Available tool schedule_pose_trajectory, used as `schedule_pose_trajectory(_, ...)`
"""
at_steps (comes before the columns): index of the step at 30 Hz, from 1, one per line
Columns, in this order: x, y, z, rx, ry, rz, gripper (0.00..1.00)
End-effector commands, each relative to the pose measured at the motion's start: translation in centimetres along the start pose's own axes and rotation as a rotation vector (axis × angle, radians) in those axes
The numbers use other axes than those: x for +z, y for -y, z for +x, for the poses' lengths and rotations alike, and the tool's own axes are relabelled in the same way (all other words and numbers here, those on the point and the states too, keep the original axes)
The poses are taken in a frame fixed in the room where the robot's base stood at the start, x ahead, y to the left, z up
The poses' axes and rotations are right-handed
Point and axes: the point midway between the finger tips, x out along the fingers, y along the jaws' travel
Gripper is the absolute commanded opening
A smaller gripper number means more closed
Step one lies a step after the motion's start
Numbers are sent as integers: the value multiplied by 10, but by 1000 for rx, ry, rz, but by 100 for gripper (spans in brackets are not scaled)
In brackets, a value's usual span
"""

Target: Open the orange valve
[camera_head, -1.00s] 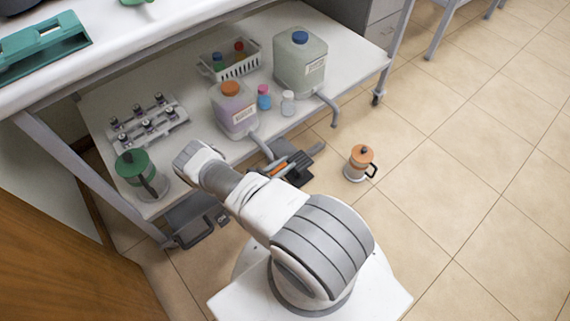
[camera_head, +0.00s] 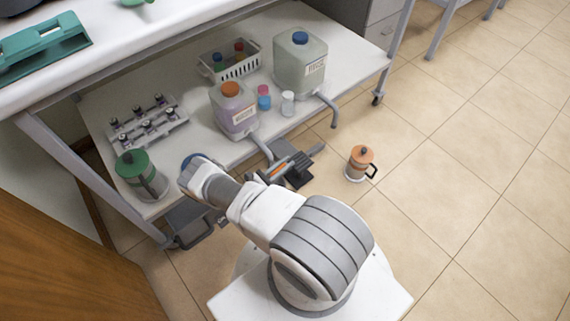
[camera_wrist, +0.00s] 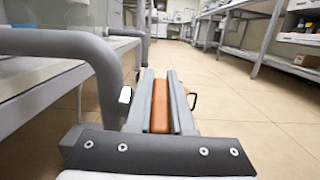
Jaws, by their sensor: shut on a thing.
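The orange valve handle (camera_wrist: 160,108) is a long orange bar between the two grey fingers of my gripper (camera_wrist: 161,80) in the wrist view. In the head view it is a small orange strip (camera_head: 278,169) at my gripper (camera_head: 292,164). My gripper is shut on it, with one finger along each side. A grey bent pipe (camera_head: 262,148) runs down from the orange-capped jug (camera_head: 235,112) toward the gripper. The same kind of pipe (camera_wrist: 85,45) fills the left of the wrist view. The valve body is mostly hidden by my gripper.
A blue-capped container (camera_head: 300,65) with its own bent pipe (camera_head: 331,108) stands on the shelf (camera_head: 180,80). Small bottles, a white basket (camera_head: 235,67) and a vial rack (camera_head: 150,128) share it. An orange-lidded pot (camera_head: 360,165) stands on the floor. Floor at right is clear.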

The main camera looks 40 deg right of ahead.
Motion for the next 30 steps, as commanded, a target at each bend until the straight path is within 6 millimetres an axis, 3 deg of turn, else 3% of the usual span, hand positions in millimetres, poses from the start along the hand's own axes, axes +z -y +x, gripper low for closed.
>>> schedule_pose_trajectory(2,0,-1,0,1,-1,1,0)
schedule_pose_trajectory(3,0,-1,0,1,-1,1,22)
schedule_pose_trajectory(5,0,-1,0,1,-1,1,32)
schedule_pose_trajectory(16,0,-1,-5,2,-2,1,32)
schedule_pose_trajectory(24,-1,-1,-51,3,-4,3,32)
schedule_pose_trajectory(30,-1,0,-67,-2,-4,0,32)
